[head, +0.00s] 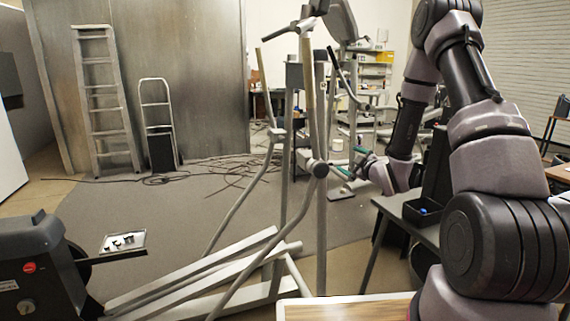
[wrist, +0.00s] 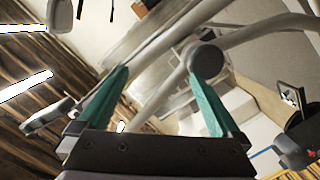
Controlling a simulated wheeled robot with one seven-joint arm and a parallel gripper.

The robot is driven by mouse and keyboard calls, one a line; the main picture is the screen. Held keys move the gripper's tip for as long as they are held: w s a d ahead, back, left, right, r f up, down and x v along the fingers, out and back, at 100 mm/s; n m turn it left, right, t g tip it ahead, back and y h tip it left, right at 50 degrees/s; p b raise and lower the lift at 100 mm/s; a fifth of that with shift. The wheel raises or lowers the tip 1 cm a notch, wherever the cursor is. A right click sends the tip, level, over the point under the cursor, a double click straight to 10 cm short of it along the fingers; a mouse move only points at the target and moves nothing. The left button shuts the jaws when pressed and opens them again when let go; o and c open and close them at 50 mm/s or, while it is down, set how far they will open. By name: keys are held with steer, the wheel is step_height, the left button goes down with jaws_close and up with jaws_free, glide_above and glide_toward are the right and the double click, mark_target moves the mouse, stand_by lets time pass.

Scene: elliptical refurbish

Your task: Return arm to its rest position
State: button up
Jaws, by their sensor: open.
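My gripper (head: 352,160) is in the middle of the head view, at the end of my arm, which comes in from the right. Its teal fingers are spread apart with nothing between them. In the wrist view the two teal fingers of my gripper (wrist: 160,100) stand wide open. The elliptical machine (head: 318,220) stands just left of my gripper in the head view, with grey tubes and a round pivot joint. The pivot (wrist: 206,61) shows beyond the fingers in the wrist view. I cannot tell whether a finger touches the frame.
A small tray (head: 123,242) with dark parts sits at the left. A ladder (head: 103,100) and a step stool (head: 158,125) lean at the back wall. Cables lie on the open floor.

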steer(key=s+d+r+m+g+h, duration=0.2)
steer(key=s+r+m, duration=0.3)
steer(key=r, duration=0.4)
steer(key=s+d+r+m+g+h, duration=0.2)
steer(key=s+r+m, duration=0.2)
steer(key=r, duration=0.6)
steer(key=s+a+r+m+g, duration=0.1)
steer(key=s+a+r+m, duration=0.1)
steer(key=s, duration=0.7)
steer(key=s+a+r+m+g+y, duration=0.1)
steer(key=s+r+m+g, duration=0.1)
steer(key=s, duration=0.7)
steer(key=s+a+r+m+g+y, duration=0.1)
steer(key=s+a+r+m+g, duration=0.1)
steer(key=s, duration=0.7)
steer(key=shift+s+a+r+m, duration=0.3)
steer(key=shift+s+m, duration=0.1)
steer(key=shift+m, duration=0.3)
